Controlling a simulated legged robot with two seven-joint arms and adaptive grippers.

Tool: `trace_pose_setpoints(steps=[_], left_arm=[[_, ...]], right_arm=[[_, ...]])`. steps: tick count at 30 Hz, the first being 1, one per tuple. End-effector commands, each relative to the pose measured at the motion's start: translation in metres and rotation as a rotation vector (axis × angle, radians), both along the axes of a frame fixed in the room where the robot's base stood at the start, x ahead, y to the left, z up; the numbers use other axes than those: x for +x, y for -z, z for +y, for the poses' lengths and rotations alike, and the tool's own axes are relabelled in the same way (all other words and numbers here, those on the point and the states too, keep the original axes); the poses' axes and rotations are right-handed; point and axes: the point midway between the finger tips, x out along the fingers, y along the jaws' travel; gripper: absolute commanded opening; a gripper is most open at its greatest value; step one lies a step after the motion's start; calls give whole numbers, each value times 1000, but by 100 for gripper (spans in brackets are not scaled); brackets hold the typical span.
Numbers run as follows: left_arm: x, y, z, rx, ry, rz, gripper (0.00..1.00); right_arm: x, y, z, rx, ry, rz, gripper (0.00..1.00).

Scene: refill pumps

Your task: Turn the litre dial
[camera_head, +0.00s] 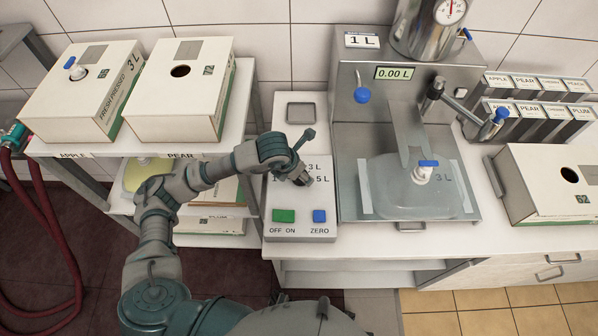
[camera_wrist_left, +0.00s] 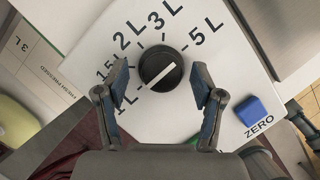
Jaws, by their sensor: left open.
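The litre dial (camera_wrist_left: 160,68) is a round black knob with a white bar on the control panel (camera_head: 300,213). In the left wrist view, labels from 1 L to 5 L fan around it. The white bar lies slanted, one end toward the 1 L side and the other toward the 5 L side. My left gripper (camera_head: 303,160) is open over the panel, with a fingertip on each side of the dial. Contact with the dial cannot be told. In the head view the gripper largely hides the dial. My right gripper is not in view.
A green switch (camera_head: 284,216) and a blue ZERO button (camera_head: 320,216) sit at the panel's front. To the right, a clear pouch (camera_head: 410,187) lies on the steel scale under a 0.00 L display (camera_head: 396,73). White boxes (camera_head: 181,88) stand on the left shelf.

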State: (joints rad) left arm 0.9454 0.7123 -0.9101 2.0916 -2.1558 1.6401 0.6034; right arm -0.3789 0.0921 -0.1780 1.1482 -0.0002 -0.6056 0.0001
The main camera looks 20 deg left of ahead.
Motion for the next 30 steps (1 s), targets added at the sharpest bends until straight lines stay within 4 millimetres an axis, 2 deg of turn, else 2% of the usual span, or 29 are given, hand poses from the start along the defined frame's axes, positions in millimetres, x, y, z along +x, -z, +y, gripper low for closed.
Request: trace_pose_setpoints(steps=[4,8,16,21,25,30], left_arm=[[-1,-2,0,0,1,0,68],[-5,-15,3,-1,1,-2,68],[-24,-71,14,-1,1,-4,68],[-34,-97,20,-2,0,-1,68],[-38,-107,22,0,0,1,68],[-39,-109,22,0,0,1,68]], right_arm=[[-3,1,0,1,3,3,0],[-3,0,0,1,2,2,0],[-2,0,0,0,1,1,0],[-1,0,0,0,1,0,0],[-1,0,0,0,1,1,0],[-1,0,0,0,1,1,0]])
